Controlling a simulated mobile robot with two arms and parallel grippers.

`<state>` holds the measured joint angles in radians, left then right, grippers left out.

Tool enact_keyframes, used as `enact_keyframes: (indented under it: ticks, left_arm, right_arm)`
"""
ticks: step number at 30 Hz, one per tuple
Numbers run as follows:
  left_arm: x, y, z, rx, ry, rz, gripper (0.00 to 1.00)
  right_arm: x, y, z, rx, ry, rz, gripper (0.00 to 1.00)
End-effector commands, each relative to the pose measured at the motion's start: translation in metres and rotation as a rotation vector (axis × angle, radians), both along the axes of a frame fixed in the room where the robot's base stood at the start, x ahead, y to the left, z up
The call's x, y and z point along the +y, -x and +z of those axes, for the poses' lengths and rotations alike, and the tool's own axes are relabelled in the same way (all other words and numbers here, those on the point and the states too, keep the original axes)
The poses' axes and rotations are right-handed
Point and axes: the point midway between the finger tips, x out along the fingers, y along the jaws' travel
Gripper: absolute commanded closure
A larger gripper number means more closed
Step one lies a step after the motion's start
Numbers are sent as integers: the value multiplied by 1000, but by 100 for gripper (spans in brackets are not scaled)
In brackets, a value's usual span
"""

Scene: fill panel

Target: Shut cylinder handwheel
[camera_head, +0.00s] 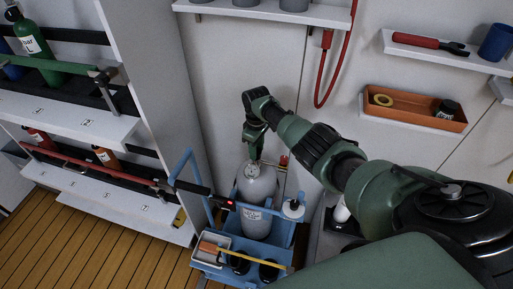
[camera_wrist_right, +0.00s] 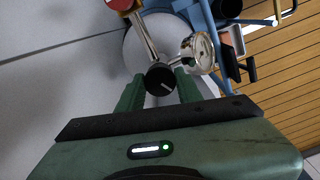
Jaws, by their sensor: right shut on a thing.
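A grey gas cylinder (camera_head: 257,188) stands upright in a blue trolley (camera_head: 217,258). My right gripper (camera_head: 254,152) reaches down onto the valve at its top. In the right wrist view, the green fingers of the right gripper (camera_wrist_right: 160,90) are shut on the round black handwheel (camera_wrist_right: 160,77), which carries a white mark. A round gauge (camera_wrist_right: 197,53) with a pale face sits beside the handwheel. A metal stem leads from the valve to a red part (camera_wrist_right: 122,4). In the head view the gripper hides the handwheel. My left gripper is not in view.
The trolley's blue handle (camera_head: 184,165) rises left of the cylinder. A white bin (camera_head: 211,249) sits at the trolley's front. A rack of cylinders (camera_head: 95,125) stands at left. An orange tray (camera_head: 415,108) and shelves are on the right wall. Wooden floor (camera_head: 95,250) is clear at lower left.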

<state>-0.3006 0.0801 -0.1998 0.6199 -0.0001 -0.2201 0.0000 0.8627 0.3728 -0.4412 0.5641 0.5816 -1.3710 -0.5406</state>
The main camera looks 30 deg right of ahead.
Motion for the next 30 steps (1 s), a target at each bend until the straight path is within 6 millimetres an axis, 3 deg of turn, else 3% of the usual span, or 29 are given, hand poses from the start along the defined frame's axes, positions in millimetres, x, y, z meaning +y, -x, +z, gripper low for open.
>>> enact_keyframes:
  ticks: [30]
  left_arm:
    - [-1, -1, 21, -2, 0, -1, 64]
  right_arm:
    - [1, 0, 0, 2, -1, -966, 100]
